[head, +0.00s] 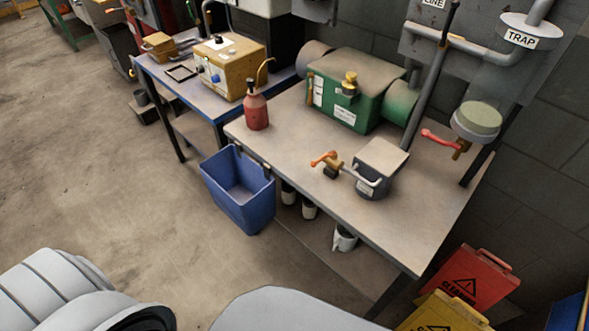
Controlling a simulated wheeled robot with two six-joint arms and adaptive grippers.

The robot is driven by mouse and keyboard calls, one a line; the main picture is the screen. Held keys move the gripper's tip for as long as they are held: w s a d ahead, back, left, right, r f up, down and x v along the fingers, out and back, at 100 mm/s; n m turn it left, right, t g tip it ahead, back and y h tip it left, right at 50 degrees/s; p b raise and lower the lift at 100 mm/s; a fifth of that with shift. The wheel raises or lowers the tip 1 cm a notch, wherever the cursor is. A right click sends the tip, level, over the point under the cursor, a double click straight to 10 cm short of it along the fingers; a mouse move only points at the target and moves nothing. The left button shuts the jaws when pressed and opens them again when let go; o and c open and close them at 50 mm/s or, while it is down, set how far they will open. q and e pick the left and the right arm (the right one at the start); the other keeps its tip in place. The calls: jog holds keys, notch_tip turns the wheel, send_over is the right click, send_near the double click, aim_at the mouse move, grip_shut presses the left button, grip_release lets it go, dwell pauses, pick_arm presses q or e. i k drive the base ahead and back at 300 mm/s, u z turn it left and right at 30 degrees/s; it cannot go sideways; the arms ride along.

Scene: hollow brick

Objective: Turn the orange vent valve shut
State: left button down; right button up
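A small valve with an orange lever handle (325,158) sits near the front edge of the workbench (290,135). A short grey pipe (358,174) joins it to a grey box (381,163) on its right. The lever points to the left, roughly along the bench edge. I cannot tell from this view whether the valve is open or shut. Neither of my grippers is in view. Only pale parts of my own body show along the bottom edge, well apart from the valve.
A second valve with a red lever (438,138) hangs under the trap vessel (477,121). A red bottle (257,110) and green machine (345,92) stand on the bench. A blue bin (239,190) hangs at the front. Yellow and red caution signs (478,280) stand at lower right.

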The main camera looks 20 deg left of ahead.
aim_at(324, 157)
jog(key=k, duration=0.8)
jog(key=z, duration=0.65)
jog(key=i, duration=0.5)
jog(key=z, duration=0.05)
